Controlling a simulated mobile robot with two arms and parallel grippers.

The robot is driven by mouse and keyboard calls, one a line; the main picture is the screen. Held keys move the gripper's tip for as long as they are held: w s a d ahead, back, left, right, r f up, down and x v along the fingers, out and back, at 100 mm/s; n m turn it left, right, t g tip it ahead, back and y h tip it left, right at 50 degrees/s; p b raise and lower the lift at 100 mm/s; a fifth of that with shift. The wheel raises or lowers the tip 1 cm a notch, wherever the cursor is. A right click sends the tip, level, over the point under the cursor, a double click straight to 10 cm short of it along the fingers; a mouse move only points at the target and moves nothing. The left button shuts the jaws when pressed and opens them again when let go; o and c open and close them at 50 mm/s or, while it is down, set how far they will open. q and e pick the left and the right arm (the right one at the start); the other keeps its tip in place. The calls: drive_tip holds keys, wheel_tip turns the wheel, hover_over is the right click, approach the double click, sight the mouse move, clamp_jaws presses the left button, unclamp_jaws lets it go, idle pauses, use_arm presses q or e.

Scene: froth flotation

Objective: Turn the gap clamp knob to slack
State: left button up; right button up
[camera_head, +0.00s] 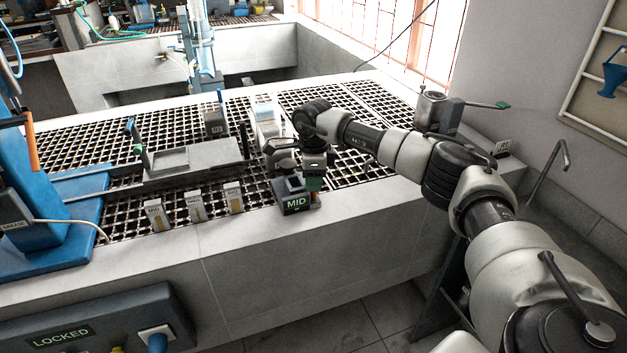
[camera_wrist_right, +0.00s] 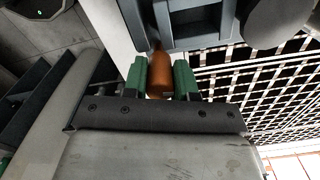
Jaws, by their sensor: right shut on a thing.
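My right gripper (camera_head: 315,182) reaches down from the right arm to a small dark block (camera_head: 297,204) with a lit "MID" label, at the front edge of the grating. In the right wrist view, the green finger pads of this gripper (camera_wrist_right: 160,78) are shut on an orange knob (camera_wrist_right: 161,72), one pad on each side. The knob sits against the blue-grey block (camera_wrist_right: 190,32). In the head view the knob is mostly hidden by the gripper. My left gripper is not in view.
Several small labelled blocks (camera_head: 196,205) stand left of the MID block on the grating. A grey plate with a recessed tray (camera_head: 190,163) lies behind them. A blue machine (camera_head: 30,215) stands at the left. A panel reading "LOCKED" (camera_head: 62,338) is at the lower left.

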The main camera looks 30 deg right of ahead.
drive_tip(key=shift+r+n, duration=0.1)
drive_tip(key=shift+n, duration=0.8)
drive_tip(key=o, duration=0.9)
drive_tip(key=shift+o, duration=0.2)
wheel_tip(320, 180, up, 11)
drive_tip(key=shift+f+b, duration=0.15)
drive_tip(key=shift+b, duration=0.6)
